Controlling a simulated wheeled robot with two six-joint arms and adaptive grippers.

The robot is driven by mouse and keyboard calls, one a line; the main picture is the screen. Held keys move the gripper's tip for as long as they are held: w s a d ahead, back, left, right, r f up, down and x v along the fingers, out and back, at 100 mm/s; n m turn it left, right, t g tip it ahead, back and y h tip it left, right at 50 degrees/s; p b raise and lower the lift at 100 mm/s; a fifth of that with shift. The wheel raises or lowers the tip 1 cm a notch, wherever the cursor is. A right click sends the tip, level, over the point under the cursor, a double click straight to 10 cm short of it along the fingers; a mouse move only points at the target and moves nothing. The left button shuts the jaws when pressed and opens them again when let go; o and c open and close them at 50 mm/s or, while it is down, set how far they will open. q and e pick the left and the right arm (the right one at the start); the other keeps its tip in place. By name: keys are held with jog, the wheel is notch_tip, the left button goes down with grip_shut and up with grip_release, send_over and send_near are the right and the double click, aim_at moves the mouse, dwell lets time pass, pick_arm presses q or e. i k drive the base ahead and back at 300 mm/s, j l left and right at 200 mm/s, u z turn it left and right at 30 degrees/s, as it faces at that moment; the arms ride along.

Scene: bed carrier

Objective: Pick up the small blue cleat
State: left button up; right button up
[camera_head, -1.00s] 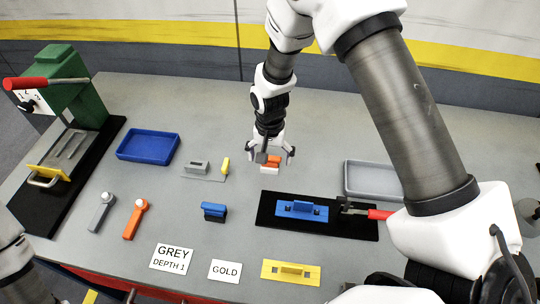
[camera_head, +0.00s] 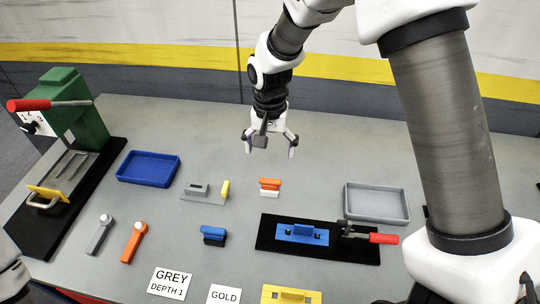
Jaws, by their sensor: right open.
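A small blue cleat (camera_head: 213,235) with a dark lower part lies on the grey table, near the middle. A larger blue plate with a raised bar (camera_head: 302,233) lies on a black fixture board to its right. My right gripper (camera_head: 269,148) is open and empty, fingers pointing down, above and behind an orange-and-white block (camera_head: 269,187). It is well behind the small blue cleat and apart from it. My left gripper is out of view; only part of my left arm shows at the left edge.
A blue tray (camera_head: 149,167), a grey tray (camera_head: 376,203) and a red-handled clamp (camera_head: 383,238) stand around the cleat. A green press (camera_head: 72,112) is at far left. Grey (camera_head: 100,235) and orange (camera_head: 133,243) handled tools lie to the cleat's left, label cards in front.

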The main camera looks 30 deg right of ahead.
aim_at(210, 232)
jog(key=k+j, duration=0.65)
jog(key=k, duration=0.25)
